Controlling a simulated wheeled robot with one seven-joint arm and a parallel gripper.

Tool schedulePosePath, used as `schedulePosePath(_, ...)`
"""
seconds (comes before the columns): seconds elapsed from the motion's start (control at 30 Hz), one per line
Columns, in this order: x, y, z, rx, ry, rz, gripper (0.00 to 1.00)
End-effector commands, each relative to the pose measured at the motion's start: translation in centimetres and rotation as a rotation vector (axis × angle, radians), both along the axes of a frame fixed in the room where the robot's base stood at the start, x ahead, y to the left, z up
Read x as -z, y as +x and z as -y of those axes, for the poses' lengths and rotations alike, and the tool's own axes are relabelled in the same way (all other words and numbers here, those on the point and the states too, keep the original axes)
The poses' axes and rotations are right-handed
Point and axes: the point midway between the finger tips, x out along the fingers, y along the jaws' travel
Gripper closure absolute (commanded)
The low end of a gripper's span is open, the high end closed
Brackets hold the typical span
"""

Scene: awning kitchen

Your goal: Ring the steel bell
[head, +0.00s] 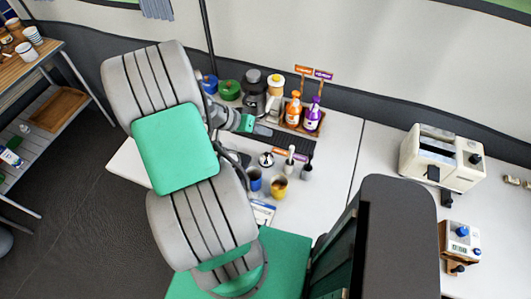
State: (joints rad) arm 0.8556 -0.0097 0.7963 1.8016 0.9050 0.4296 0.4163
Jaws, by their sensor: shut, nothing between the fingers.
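A small shiny steel bell (266,159) with a dark base stands on the white counter in the head view, just below the dark mat. My arm reaches across from the lower left and hides part of the counter. My gripper (263,130) is over the dark mat, above the bell in the picture and apart from it. It is shut and holds nothing. Its fingers are small in this view.
Orange and purple bottles (303,116) stand in a wooden tray right of my gripper. A dark appliance (254,92) and canisters stand behind it. Blue and yellow cups (267,184) and upright utensils (290,160) stand close to the bell.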

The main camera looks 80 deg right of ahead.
Motion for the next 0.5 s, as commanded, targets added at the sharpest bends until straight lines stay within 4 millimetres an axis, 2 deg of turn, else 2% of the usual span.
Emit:
schedulePosePath(0.17, 1.2, 0.0, 0.0, 0.000, 0.001, -0.001, 1.00)
schedulePosePath(0.5, 6.1, 0.0, 0.0, 0.001, 0.000, -0.001, 1.00)
